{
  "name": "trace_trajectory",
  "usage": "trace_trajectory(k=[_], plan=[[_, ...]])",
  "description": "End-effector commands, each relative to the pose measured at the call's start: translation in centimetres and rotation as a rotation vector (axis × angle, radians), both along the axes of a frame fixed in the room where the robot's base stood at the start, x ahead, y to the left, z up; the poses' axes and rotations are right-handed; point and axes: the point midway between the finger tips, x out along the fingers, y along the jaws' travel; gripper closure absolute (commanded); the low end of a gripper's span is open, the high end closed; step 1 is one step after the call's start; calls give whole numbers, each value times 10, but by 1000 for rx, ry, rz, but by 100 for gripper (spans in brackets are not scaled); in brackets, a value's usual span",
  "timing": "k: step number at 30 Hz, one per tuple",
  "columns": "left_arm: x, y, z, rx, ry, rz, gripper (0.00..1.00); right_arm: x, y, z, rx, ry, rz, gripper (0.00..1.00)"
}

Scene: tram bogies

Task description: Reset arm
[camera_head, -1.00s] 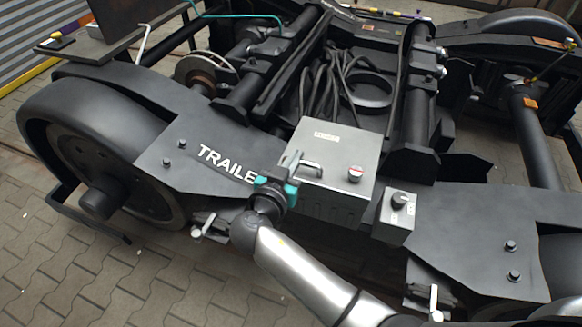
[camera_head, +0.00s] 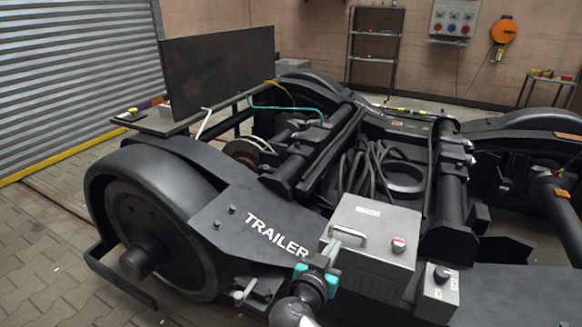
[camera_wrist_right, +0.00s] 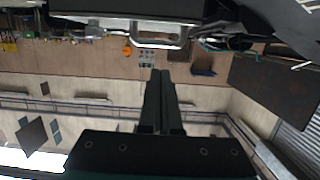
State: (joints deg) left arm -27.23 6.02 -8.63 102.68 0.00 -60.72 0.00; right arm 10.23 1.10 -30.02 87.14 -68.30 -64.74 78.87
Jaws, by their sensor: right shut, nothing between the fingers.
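My right gripper (camera_head: 328,254) is in front of the left side of a grey metal box (camera_head: 375,255) on the trailer bogie. Its fingers are shut and hold nothing. My left gripper is in neither view.
A small grey switch box (camera_head: 438,292) sits right of the grey box. The dark bogie frame (camera_head: 235,215) and its wheel (camera_head: 150,240) fill the left and middle. Bundled cables (camera_head: 365,170) lie behind. Paved floor (camera_head: 45,260) is clear at left.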

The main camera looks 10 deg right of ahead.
Motion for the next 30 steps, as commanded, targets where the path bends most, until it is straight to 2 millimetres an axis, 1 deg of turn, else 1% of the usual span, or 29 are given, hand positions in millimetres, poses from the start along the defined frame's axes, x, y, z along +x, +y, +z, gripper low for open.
trace_trajectory(k=[2,4,5,6,8,9,11,12,14,15,17,18,20,21,24,27,30], plan=[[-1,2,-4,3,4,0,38,-3,-2,-17,-14,64,19,100],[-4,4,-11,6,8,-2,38,-10,-5,-46,-35,167,58,100],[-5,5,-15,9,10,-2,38,-15,-6,-63,-45,226,82,100],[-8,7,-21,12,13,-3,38,-23,-9,-87,-57,310,117,100],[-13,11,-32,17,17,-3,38,-43,-12,-127,-69,447,180,100],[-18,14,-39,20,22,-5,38,-59,-15,-153,-71,537,224,100],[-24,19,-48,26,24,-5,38,-87,-20,-191,-67,659,291,100],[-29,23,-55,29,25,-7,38,-108,-23,-213,-60,735,334,100],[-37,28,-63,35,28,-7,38,-143,-28,-244,-40,837,397,100],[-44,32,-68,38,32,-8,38,-166,-32,-261,-24,897,436,100],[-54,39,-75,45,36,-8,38,-204,-38,-284,3,976,489,100],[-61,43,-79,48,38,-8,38,-231,-43,-297,24,1021,520,100],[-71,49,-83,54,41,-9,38,-269,-49,-312,55,1077,560,100],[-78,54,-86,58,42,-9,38,-293,-54,-319,73,1107,581,100],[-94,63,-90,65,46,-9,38,-344,-66,-331,110,1157,612,100],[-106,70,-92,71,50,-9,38,-381,-76,-335,131,1185,625,100],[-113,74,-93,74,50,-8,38,-402,-82,-337,139,1198,627,100]])
